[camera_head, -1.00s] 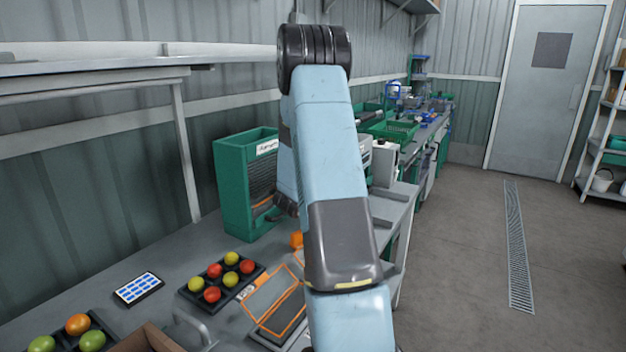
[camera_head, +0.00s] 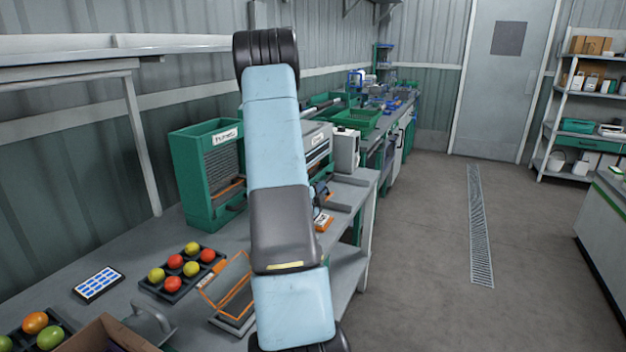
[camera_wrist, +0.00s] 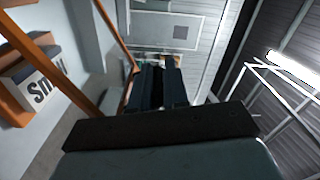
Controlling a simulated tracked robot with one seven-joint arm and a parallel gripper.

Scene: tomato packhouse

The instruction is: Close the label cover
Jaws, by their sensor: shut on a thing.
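The label cover (camera_head: 221,296) is a clear panel in an orange frame. It stands raised and tilted over a grey base on the bench, partly hidden behind my arm in the head view. In the wrist view, orange frame bars (camera_wrist: 116,36) cross the left side, one running down to the fingertips. My gripper (camera_wrist: 158,84) shows dark fingers close together there. It appears shut on the edge of the cover; the exact contact is hard to see. My arm hides the gripper in the head view.
A black tray of red and yellow tomatoes (camera_head: 182,272) sits left of the cover, with a tablet (camera_head: 98,284) beyond it. A green labelled bin (camera_head: 207,172) stands behind. A cardboard box (camera_head: 108,335) is at the front. The floor at right is clear.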

